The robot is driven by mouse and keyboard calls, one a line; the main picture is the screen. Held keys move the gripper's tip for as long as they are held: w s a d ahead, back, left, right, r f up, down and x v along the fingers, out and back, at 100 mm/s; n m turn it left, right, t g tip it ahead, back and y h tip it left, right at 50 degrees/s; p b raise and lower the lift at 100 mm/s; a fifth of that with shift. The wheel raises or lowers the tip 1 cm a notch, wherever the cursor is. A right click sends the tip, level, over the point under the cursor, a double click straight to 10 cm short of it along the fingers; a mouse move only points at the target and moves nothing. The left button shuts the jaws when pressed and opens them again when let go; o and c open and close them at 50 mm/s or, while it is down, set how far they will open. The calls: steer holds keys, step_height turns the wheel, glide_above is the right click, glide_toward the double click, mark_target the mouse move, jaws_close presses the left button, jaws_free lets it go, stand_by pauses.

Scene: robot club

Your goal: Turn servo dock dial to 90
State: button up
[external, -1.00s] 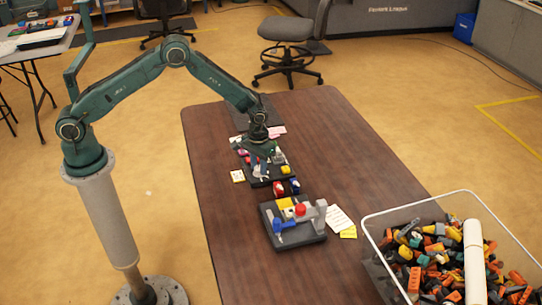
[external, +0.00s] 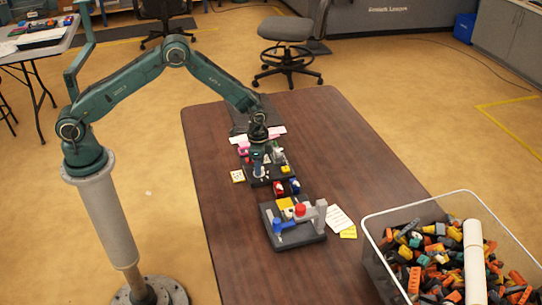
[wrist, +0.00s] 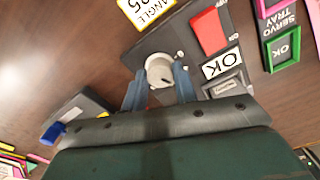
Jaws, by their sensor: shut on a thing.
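The servo dock (wrist: 203,60) is a dark panel on the table; it also shows in the external view (external: 258,183). Its dial (wrist: 158,68) is a pale round knob with a dark mark on its top. My gripper (wrist: 159,86) has its two blue fingers on either side of the knob, shut on it. In the external view my gripper (external: 258,165) points down over the dock and hides part of it. A yellow-edged card reading ANGLE (wrist: 146,8) lies beside the dock; its number is too cropped to read surely.
Closer in the external view are another grey fixture (external: 292,238) and a bin of bricks (external: 440,245).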

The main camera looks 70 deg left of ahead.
steer(key=shift+m, duration=2.3)
steer(key=o, duration=1)
steer(key=shift+c, duration=0.2)
steer(key=shift+r, duration=0.1)
step_height(320, 180, up, 14)
